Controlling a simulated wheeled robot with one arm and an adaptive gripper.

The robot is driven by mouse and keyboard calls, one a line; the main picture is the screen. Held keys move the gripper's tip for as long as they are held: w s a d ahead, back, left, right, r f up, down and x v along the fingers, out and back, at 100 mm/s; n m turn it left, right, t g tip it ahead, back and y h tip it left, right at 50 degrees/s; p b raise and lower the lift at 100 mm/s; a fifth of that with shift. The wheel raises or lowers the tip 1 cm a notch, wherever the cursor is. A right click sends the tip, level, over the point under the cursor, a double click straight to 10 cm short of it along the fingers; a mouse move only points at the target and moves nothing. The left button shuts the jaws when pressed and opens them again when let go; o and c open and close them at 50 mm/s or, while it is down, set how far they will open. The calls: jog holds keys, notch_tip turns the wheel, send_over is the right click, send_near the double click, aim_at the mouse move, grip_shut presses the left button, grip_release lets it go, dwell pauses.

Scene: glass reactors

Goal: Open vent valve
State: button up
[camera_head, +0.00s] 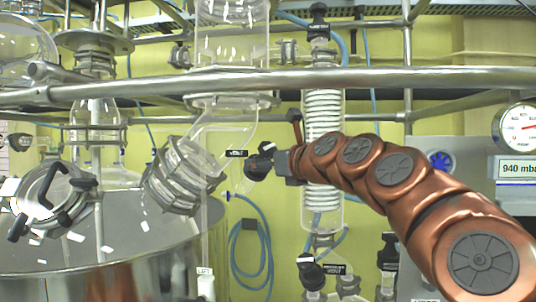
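The vent valve (257,166) is a dark knob on the glass pipework in the middle of the view. A small black label reading VENT (237,153) sits just to its upper left. My copper-coloured arm reaches in from the lower right. My gripper (277,163) is at the right side of the knob, touching it or very close. The fingers are small, dark and partly merged with the knob, so I cannot tell whether they are open or shut on it. The knob's right side is hidden by the gripper.
A steel rail (400,78) crosses above the arm. A glass coil condenser (322,112) stands behind my wrist. A clamped glass joint (184,176) is left of the valve, above a large steel vessel (130,235). Another black knob (311,272) is below. A gauge (522,128) and 940 mbar display (519,169) are at right.

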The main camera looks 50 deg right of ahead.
aim_at(268, 150)
jog(key=d+m, duration=0.1)
jog(key=s+d+r+m+h, duration=0.1)
jog(key=s+d+r, duration=0.1)
jog(key=d, duration=0.1)
jog(key=shift+r+m+t, duration=0.25)
jog(key=shift+m+t, duration=0.05)
jog(key=shift+m, duration=0.1)
jog(key=p+x, duration=0.3)
jog(key=x, duration=0.4)
jog(key=shift+w+d, duration=0.1)
jog(key=shift+w, duration=0.15)
jog(key=c, duration=1.2)
jog(key=shift+o, duration=0.2)
jog(key=shift+n, duration=0.5)
